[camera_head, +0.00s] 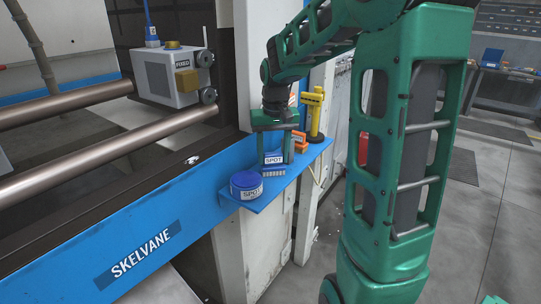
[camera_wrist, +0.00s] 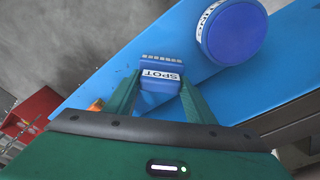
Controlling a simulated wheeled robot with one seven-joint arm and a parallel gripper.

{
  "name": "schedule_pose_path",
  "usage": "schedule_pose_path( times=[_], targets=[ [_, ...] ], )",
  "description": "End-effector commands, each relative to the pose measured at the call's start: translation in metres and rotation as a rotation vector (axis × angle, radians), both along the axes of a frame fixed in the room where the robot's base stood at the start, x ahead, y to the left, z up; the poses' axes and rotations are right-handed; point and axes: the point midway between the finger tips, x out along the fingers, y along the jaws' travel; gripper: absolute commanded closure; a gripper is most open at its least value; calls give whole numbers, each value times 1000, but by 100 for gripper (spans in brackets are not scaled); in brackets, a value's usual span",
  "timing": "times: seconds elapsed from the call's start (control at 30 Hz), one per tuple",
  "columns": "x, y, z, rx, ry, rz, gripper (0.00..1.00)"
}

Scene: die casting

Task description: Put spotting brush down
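The spotting brush (camera_head: 272,158) is a blue block with a white SPOT label and pale bristles pointing down. It is upright over the blue shelf (camera_head: 268,198), between the fingers of my gripper (camera_head: 273,146). In the wrist view the brush (camera_wrist: 161,78) sits between the two green fingertips of my gripper (camera_wrist: 160,86), which appear to touch its sides. The bristles are at or very near the shelf surface; I cannot tell whether they touch it.
A round blue tin (camera_head: 246,186) stands close beside the brush near the shelf's front end; it also shows in the wrist view (camera_wrist: 232,30). A yellow tool (camera_head: 313,113) and an orange item (camera_head: 299,143) stand behind.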

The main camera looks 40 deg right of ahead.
Motion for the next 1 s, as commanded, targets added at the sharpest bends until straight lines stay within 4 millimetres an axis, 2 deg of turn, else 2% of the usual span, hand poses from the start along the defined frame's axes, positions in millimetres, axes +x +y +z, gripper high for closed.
schedule_pose_path(
  times=[0.33,0.47,0.57,0.8,1.0],
  targets=[
    [0,0,1,0,0,-1,35],
    [0,0,8,0,-1,-1,35],
    [-1,0,21,-1,-3,-1,35],
    [-7,2,69,-2,-5,-1,35],
    [-10,4,102,-1,-3,-2,35]
  ],
)
